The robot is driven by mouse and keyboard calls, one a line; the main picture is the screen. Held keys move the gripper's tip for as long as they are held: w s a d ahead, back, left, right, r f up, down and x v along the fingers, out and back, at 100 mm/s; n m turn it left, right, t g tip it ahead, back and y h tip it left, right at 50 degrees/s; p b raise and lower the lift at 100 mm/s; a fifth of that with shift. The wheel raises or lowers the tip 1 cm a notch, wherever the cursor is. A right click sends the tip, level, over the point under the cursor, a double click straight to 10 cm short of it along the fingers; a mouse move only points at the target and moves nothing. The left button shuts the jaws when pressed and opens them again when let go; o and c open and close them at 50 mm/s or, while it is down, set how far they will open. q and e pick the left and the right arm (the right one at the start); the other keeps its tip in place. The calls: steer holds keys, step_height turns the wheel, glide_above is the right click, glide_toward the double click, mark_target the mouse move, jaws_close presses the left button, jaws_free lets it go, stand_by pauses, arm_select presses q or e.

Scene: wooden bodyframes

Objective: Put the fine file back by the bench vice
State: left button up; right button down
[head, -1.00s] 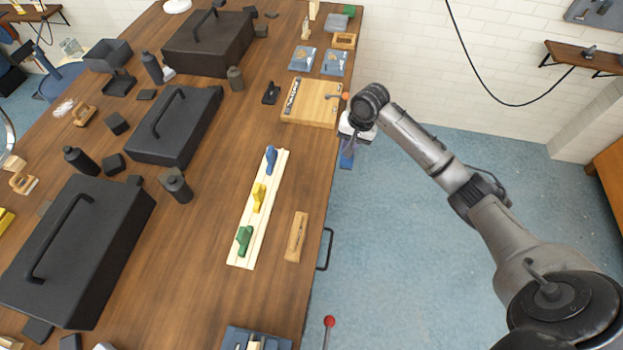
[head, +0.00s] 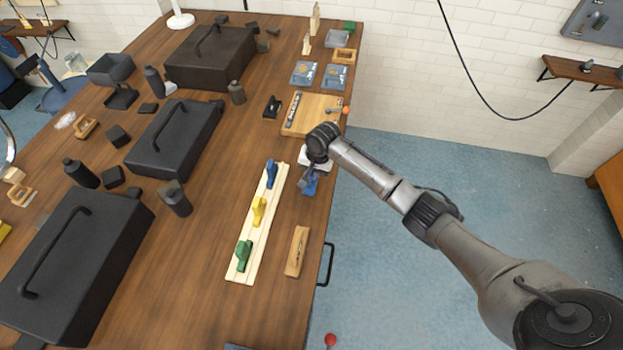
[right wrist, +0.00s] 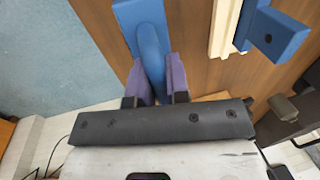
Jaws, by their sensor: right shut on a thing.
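My right gripper (head: 308,179) is shut on a blue tool with a rounded grip, apparently the fine file (right wrist: 150,45). Purple fingers clasp its grip from both sides in the right wrist view. In the head view the blue tool (head: 311,186) shows just below the gripper, over the bench's right side; its height above the bench is hard to tell. A wooden board (head: 300,128) with a dark strip and an orange-knobbed lever lies just beyond; I cannot tell whether it is the bench vice. My left gripper is not in view.
A pale strip (head: 241,277) with blue, yellow and green tools lies left of the gripper. A wooden block (head: 296,252) is nearer, by the edge. Black cases (head: 176,135) fill the left side. A red knob (head: 330,340) shows low beside the bench.

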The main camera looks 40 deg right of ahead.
steer(key=shift+f, duration=1.95)
steer(key=shift+f, duration=0.15)
steer(key=c, duration=1.1)
jaws_free()
